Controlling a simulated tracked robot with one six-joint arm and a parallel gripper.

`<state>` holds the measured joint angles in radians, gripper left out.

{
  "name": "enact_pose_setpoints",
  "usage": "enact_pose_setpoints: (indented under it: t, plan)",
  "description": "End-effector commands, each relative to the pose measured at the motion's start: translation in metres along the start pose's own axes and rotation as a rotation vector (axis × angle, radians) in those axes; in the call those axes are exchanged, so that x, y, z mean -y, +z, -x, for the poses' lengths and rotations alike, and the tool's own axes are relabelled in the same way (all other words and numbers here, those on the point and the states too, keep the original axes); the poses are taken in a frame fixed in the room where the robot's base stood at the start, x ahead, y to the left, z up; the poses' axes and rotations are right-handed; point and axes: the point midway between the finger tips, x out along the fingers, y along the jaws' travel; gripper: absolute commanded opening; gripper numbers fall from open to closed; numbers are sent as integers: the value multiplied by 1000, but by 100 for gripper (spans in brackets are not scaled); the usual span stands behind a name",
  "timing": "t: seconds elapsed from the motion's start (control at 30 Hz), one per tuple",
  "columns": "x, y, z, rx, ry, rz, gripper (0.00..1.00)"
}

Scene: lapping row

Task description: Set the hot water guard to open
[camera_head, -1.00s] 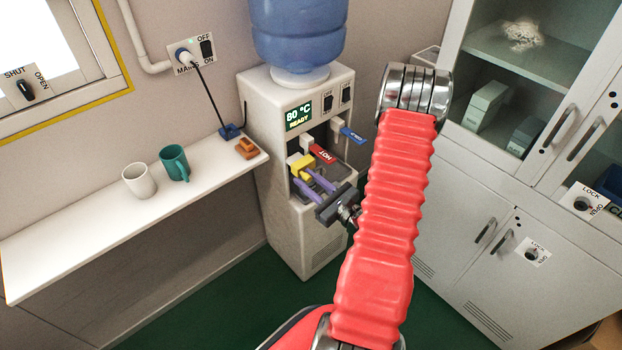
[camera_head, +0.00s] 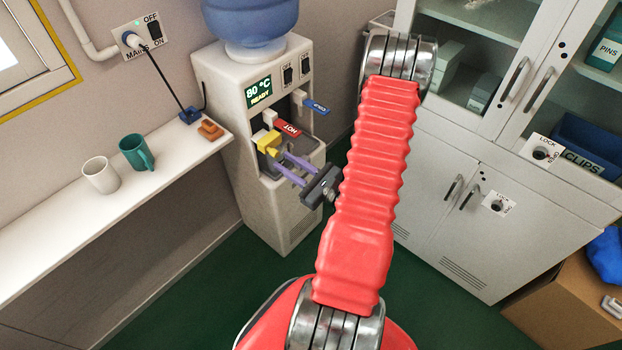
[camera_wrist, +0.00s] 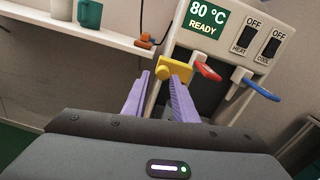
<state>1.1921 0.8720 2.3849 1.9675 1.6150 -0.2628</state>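The hot water guard is a yellow piece (camera_head: 268,142) at the hot tap of the water dispenser (camera_head: 226,98), beside the red HOT lever (camera_head: 289,128). The guard also shows in the wrist view (camera_wrist: 174,69), just beyond my fingertips. My gripper (camera_head: 279,159) has two purple fingers with a gap between them and nothing held. In the wrist view my gripper (camera_wrist: 161,77) points at the guard, and the right fingertip overlaps its lower edge. I cannot tell whether they touch. No open or shut mark for the guard is readable. The display (camera_head: 259,93) reads 80 °C READY.
A blue COLD lever (camera_head: 315,105) is right of the HOT lever. HEAT and COOL switches (camera_wrist: 246,36) are above. A shelf (camera_head: 60,226) with a white mug (camera_head: 101,176) and a teal mug (camera_head: 136,152) is on the left. Grey cabinets (camera_head: 440,190) stand on the right.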

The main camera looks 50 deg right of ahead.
Motion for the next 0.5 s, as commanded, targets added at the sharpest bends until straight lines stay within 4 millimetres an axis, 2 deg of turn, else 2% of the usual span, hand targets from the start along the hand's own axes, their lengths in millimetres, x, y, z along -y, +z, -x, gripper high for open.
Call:
enact_pose_setpoints:
  t: [0.5]
  plan:
    - [1, -1, 58, -1, -3, -1, 26]
